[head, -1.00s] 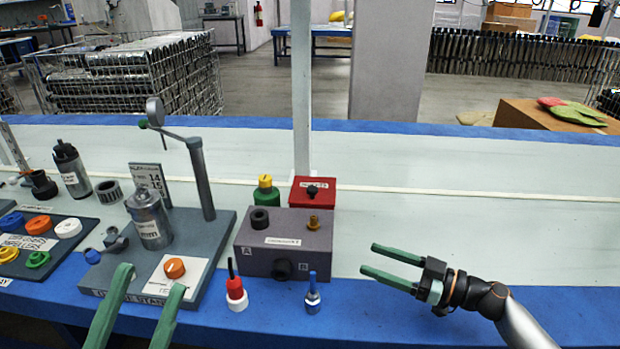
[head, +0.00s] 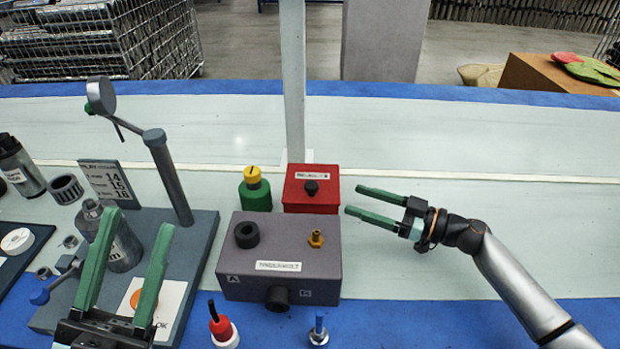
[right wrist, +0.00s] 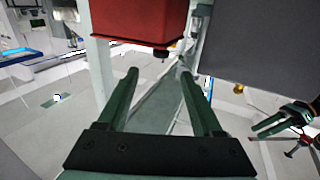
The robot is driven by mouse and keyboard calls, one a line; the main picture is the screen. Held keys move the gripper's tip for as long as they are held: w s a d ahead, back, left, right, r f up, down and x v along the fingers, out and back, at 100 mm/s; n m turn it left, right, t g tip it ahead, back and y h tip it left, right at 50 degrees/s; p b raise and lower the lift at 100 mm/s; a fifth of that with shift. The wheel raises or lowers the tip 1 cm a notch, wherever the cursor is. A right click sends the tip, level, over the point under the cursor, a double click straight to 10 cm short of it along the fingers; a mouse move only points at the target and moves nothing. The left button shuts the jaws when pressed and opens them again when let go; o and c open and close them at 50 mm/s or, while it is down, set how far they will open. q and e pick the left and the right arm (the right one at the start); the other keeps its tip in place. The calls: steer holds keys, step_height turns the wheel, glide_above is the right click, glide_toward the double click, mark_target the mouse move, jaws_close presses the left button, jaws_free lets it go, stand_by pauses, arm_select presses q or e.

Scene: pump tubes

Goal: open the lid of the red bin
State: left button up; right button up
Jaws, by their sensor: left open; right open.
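The red bin (head: 322,203) stands behind the grey box with its lid (head: 297,176) closed; a black knob (head: 311,187) is on top. My right gripper (head: 352,199) is open and empty, just right of the bin, fingers pointing left toward it and apart from it. In the right wrist view the red bin (right wrist: 138,22) fills the top middle, beyond my open right fingertips (right wrist: 158,76), with the knob (right wrist: 162,53) at its edge. My left gripper (head: 138,222) is open and empty, over the test stand at the left.
The grey box (head: 285,245) with ports and a brass fitting (head: 316,238) stands in front of the bin. A green jar with a yellow cap (head: 255,190) is left of the bin. A pale post (head: 293,90) rises behind. The table at the right is clear.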

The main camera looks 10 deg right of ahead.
mark_target(312, 184)
steer(key=x, duration=1.1)
steer(key=shift+w+a, duration=0.15)
steer(key=shift+a, duration=0.15)
steer(key=shift+c, duration=0.4)
jaws_close()
stand_by(0.5)
